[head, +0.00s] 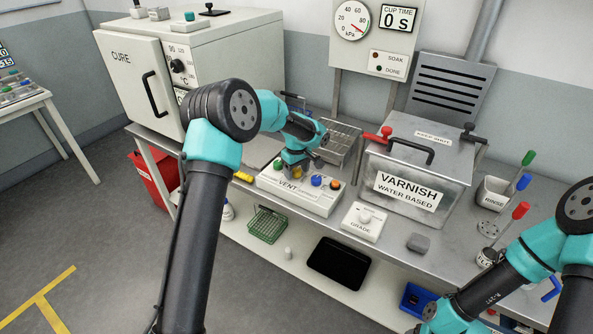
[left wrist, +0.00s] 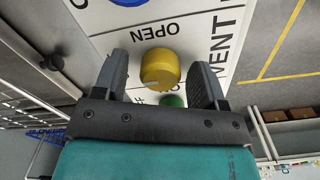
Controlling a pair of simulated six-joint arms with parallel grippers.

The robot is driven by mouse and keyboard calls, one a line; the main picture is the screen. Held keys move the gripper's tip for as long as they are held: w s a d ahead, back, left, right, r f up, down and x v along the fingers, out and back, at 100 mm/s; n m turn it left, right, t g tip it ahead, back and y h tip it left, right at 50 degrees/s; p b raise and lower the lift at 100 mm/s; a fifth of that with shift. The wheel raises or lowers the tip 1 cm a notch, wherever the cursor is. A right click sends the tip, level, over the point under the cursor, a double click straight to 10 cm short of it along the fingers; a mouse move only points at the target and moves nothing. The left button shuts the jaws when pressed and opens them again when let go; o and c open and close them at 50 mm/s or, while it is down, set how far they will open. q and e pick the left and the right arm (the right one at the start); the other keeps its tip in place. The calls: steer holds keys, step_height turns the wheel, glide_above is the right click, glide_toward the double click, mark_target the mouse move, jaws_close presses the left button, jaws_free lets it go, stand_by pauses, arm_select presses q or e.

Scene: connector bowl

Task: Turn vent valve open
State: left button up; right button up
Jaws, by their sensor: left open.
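The vent panel (head: 295,196) is a white box marked VENT on the bench, with coloured knobs on top. In the left wrist view, a round yellow knob (left wrist: 160,68) sits beside the word OPEN, with a pale mark on its side. My left gripper (head: 295,167) points down over the panel. Its two fingers are open, one on each side of the yellow knob, with visible gaps. A green knob (left wrist: 172,101) shows partly behind the gripper's palm. My right arm (head: 515,265) is at the lower right; its gripper is out of view.
A blue knob (head: 316,181) and an orange one (head: 335,184) stand on the panel's right part. The CURE oven (head: 135,77) is to the left. The varnish tank (head: 420,165) and grade dial box (head: 364,222) are to the right. A gauge (head: 352,20) hangs behind.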

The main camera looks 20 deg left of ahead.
arm_select(q)
steer(key=c, duration=0.9)
steer(key=shift+m, duration=0.4)
steer(key=m, duration=0.3)
steer(key=shift+m, duration=0.3)
steer(key=m, duration=0.4)
steer(key=shift+m, duration=0.3)
steer(key=m, duration=0.4)
steer(key=shift+m, duration=2.5)
